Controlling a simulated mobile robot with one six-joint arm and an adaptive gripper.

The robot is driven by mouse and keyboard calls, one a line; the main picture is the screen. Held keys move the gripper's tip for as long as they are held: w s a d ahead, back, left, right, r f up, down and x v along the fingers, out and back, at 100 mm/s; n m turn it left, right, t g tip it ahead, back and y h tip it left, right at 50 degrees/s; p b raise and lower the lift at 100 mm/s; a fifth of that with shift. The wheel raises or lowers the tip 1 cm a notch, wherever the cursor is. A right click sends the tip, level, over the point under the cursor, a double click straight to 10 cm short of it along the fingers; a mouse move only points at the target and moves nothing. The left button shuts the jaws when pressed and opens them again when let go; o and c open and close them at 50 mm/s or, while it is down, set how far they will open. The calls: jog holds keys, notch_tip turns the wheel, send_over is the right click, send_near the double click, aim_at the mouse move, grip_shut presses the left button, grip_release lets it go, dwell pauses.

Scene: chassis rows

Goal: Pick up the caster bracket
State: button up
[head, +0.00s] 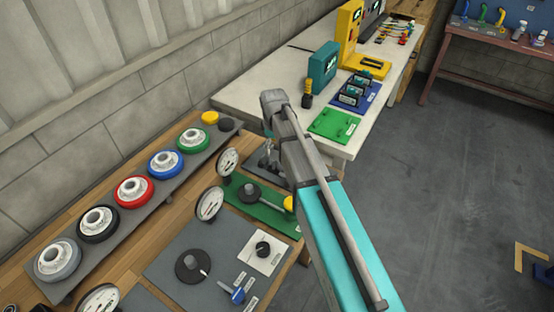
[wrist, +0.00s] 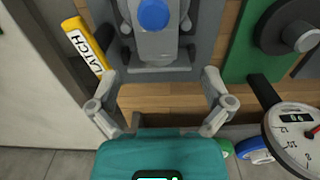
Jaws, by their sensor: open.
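My gripper (wrist: 160,85) is open and empty in the wrist view, its two grey fingers spread wide apart. A grey metal part (wrist: 153,62) with a bolted plate, upright sides and a blue round face is just beyond the fingertips at the top centre. It looks like a bracket, but I cannot tell for certain that it is the caster bracket. Its top is cut off by the frame. In the head view my arm hides the gripper and most of the grey parts beside the white table.
A yellow label reading LATCH (wrist: 86,50) lies to the left. A dial gauge (wrist: 296,138) stands close on the right. In the head view, a rack (head: 70,274) holds several coloured wheels, a green panel (head: 262,215) lies by my arm, and a white table (head: 245,98) stands behind.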

aim_at(274, 154)
jog(key=shift+f, duration=0.15)
jog(key=shift+f+b, duration=2.5)
jog(key=shift+b, duration=0.05)
grip_shut()
